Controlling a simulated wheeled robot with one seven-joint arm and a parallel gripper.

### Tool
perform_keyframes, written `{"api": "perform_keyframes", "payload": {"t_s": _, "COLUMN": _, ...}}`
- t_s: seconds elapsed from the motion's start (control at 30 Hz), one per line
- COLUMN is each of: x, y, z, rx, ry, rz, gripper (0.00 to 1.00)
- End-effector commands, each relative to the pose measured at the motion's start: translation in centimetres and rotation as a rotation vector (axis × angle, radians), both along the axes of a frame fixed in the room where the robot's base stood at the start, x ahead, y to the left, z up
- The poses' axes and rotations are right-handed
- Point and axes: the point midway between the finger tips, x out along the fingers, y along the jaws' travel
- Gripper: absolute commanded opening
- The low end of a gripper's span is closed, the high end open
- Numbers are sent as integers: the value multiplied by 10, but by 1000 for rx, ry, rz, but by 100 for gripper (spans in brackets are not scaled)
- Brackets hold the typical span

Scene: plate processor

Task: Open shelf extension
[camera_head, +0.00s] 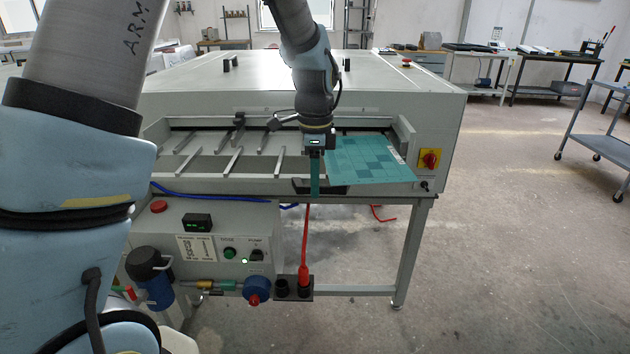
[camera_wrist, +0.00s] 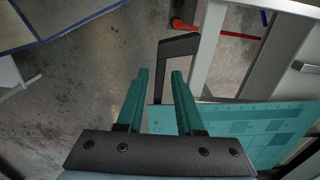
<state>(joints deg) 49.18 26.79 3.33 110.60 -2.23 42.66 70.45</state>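The plate processor (camera_head: 262,78) has a feed shelf with metal slats at its front. A black bracket-shaped handle (camera_head: 333,190) sits at the shelf's front edge. In the wrist view the handle (camera_wrist: 180,45) runs down between my fingers. My gripper (camera_head: 315,192) points down at the front edge, over the handle. Its two teal fingers (camera_wrist: 160,72) are apart, one on each side of the handle in the picture. I cannot tell whether they touch it. A teal plate (camera_head: 370,160) lies on the right of the shelf; it also shows in the wrist view (camera_wrist: 240,125).
A control box (camera_head: 205,235) with a red button hangs below the shelf at left. A red-handled tool (camera_head: 304,275) stands in a black holder below my gripper. A red and yellow switch (camera_head: 429,160) is at right.

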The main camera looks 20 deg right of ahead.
Motion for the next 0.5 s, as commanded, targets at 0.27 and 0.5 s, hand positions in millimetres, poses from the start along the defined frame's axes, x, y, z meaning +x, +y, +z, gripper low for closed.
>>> {"api": "perform_keyframes", "payload": {"t_s": 0.27, "x": 0, "y": 0, "z": 0, "rx": 0, "ry": 0, "rz": 0, "gripper": 44}}
{"api": "perform_keyframes", "payload": {"t_s": 0.5, "x": 1, "y": -1, "z": 22, "rx": -4, "ry": -3, "rz": 1, "gripper": 44}}
